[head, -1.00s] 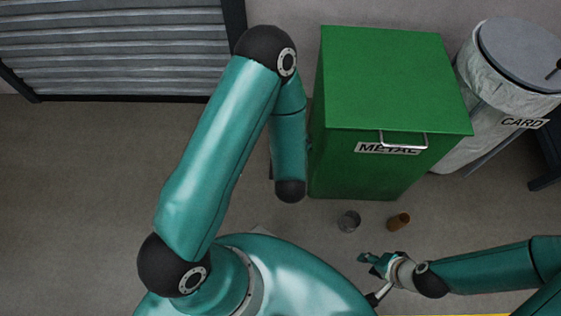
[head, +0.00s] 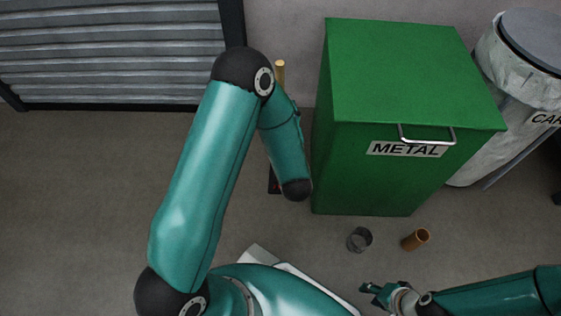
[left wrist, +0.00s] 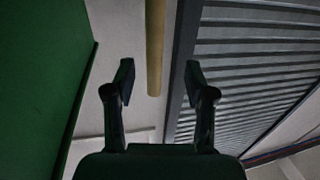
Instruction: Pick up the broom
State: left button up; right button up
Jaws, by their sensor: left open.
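The broom's pale yellow handle (head: 280,72) stands roughly upright against the wall, between the shutter and the green bin. My left arm hides most of it in the head view; a dark piece at floor level beside the arm may be its head. In the left wrist view the handle (left wrist: 155,45) comes down from the top edge. Its end lies between and just beyond the spread fingers of my left gripper (left wrist: 160,83), with gaps on both sides. The left gripper is hidden in the head view. My right gripper (head: 375,292) is low at the right, its finger opening unclear.
A green METAL bin (head: 405,75) stands close right of my left arm. A white bin with a grey lid (head: 535,38) is beyond it. A grey can (head: 360,240) and a brown can (head: 416,240) lie on the floor. The left floor is clear.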

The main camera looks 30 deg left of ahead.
pick_arm(q)
jog(key=b+x, duration=0.2)
jog(key=x, duration=0.6)
jog(key=shift+w+d+r, duration=0.15)
jog(key=shift+w+d, duration=0.05)
jog(key=shift+w, duration=0.2)
jog(key=shift+c, duration=0.2)
grip_shut()
